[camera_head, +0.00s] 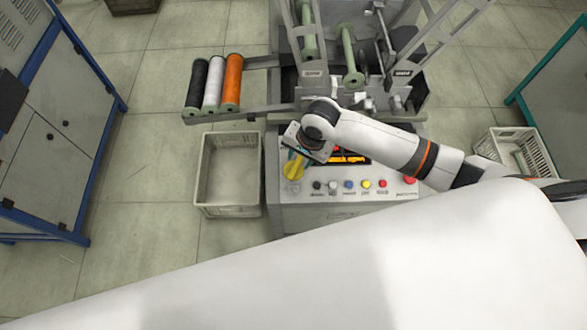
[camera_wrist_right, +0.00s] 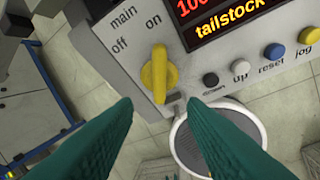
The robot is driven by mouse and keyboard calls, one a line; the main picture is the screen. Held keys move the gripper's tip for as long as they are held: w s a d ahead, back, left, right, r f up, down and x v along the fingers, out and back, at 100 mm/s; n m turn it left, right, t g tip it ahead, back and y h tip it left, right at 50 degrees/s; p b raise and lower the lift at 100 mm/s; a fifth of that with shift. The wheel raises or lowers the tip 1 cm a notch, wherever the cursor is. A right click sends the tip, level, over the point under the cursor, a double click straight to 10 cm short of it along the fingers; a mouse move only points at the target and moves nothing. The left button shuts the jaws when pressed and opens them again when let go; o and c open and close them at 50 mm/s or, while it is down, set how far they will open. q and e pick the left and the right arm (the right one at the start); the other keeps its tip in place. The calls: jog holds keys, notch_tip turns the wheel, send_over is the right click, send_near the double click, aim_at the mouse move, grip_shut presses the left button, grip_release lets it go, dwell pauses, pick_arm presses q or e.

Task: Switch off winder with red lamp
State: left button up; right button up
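The winder (camera_head: 345,210) stands ahead of me, with a control panel on its near side. Its yellow main switch (camera_head: 293,168) is at the panel's left end. In the right wrist view the yellow main switch (camera_wrist_right: 158,73) stands upright, its upper end toward the "on" label; "off" is to the left. My right gripper (camera_head: 297,153) is over the switch. In the right wrist view its two green fingers (camera_wrist_right: 160,103) are apart with nothing between their tips; the switch is just beyond them. I cannot make out a lit red lamp. My left gripper is out of view.
A row of coloured buttons (camera_head: 348,184) lies right of the switch, below a lit display (camera_wrist_right: 225,20). Black, white and orange spools (camera_head: 232,82) sit on a rack at left. Pale crates stand left (camera_head: 203,175) and right (camera_head: 541,158). Blue-framed cabinet (camera_head: 75,95) is far left.

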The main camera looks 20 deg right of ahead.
aim_at(294, 170)
jog(key=b+x, duration=0.1)
jog(key=x, duration=0.8)
jog(key=shift+w+f, duration=0.1)
jog(key=shift+f, duration=0.15)
jog(key=shift+c, duration=0.4)
grip_shut()
